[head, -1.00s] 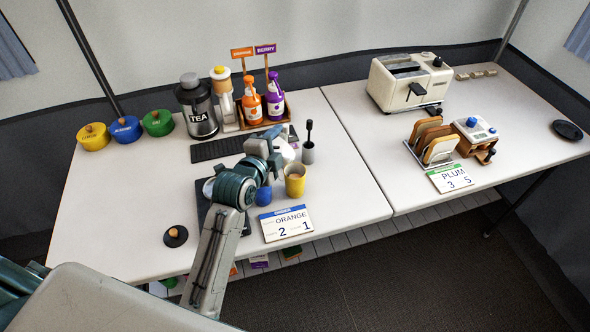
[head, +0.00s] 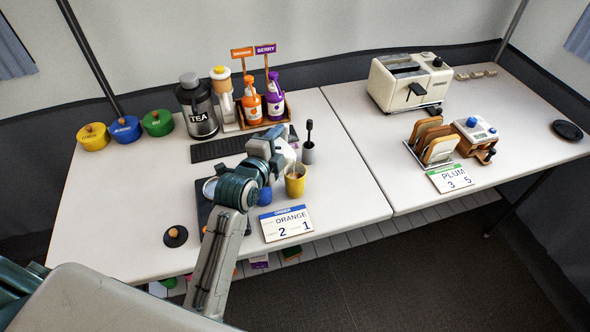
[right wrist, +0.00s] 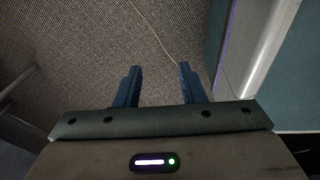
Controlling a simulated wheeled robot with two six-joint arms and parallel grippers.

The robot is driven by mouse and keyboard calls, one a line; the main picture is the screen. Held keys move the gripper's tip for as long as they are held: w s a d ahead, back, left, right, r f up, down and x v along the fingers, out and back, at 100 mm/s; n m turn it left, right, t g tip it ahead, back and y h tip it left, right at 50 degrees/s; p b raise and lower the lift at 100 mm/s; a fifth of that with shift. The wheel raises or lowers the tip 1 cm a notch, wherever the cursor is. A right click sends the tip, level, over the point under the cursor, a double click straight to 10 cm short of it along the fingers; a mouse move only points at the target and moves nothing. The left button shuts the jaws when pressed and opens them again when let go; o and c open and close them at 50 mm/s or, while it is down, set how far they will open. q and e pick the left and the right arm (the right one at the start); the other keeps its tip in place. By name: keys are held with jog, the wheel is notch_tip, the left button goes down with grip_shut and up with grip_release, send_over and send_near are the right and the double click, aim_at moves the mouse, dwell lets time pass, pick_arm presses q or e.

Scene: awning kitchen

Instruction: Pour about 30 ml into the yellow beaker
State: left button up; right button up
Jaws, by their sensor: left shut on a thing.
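My left gripper (head: 277,160) is just left of and behind the beaker, above the table. It is shut on a whitish vessel (head: 287,153), mostly hidden by the gripper and arm, close to the beaker's rim. Its tilt and spout are not clear. My right gripper (right wrist: 158,85) shows in the right wrist view, its fingers apart and empty above the carpeted floor.

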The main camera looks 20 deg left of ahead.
pick_arm(q)
jog(key=shift+r, duration=0.1)
pick_arm(e)
jog(key=shift+s+a, duration=0.1)
jog(key=shift+s, duration=0.3)
pick_arm(q)
jog(key=shift+a, duration=0.15)
pick_arm(e)
jog(key=shift+w+a, duration=0.1)
jog(key=shift+a, duration=0.3)
